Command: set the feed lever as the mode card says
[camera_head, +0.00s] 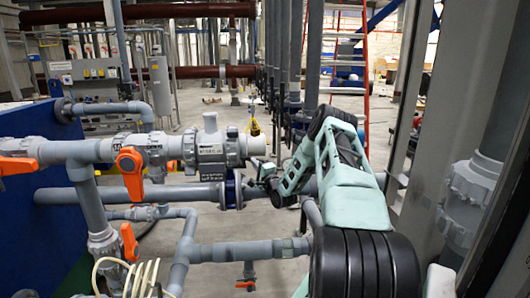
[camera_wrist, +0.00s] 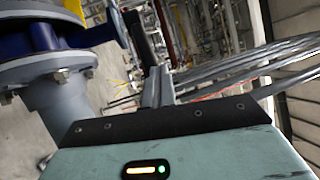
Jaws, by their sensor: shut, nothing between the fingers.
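Several orange valve levers show in the head view. One lever (camera_head: 129,165) hangs down from the upper grey pipe. Another orange lever (camera_head: 18,165) is at the far left edge, and a third orange lever (camera_head: 131,243) is on the lower left pipe. I cannot tell which is the feed lever. My gripper (camera_head: 263,172) is shut and empty, right of the pipework and apart from these levers. It also shows in the wrist view (camera_wrist: 157,75).
A blue flange (camera_head: 231,188) stands close left of my gripper. In the wrist view, a blue flanged fitting (camera_wrist: 50,42) on a grey pipe is at upper left. A blue panel (camera_head: 40,230) is at left, a grey column (camera_head: 470,190) at right. Open floor lies behind.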

